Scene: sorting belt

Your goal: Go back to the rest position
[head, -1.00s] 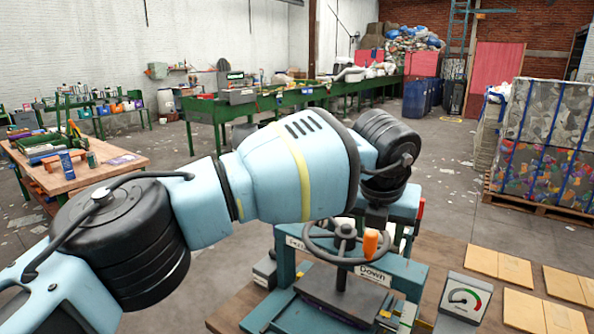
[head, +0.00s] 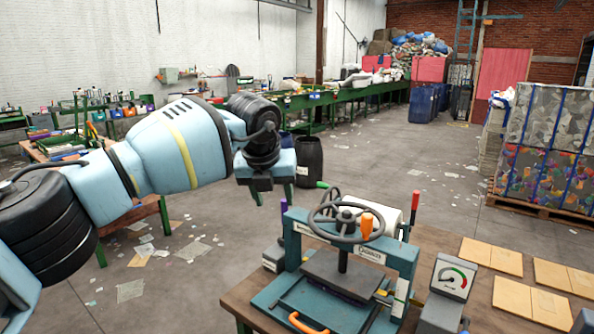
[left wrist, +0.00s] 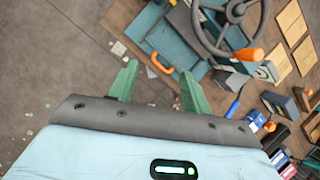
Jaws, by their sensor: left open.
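My left arm reaches in from the left in the head view. My left gripper (head: 262,190) is in the air over open floor, left of the press and apart from it. In the left wrist view its two green fingers stand apart, with nothing between them (left wrist: 158,82). My right gripper does not show in either view.
A blue press with a handwheel (head: 345,222) and orange knob stands on a wooden bench (head: 455,243). A dial gauge (head: 453,277) and several cardboard pieces (head: 490,255) lie to its right. A black barrel (head: 308,162) stands behind.

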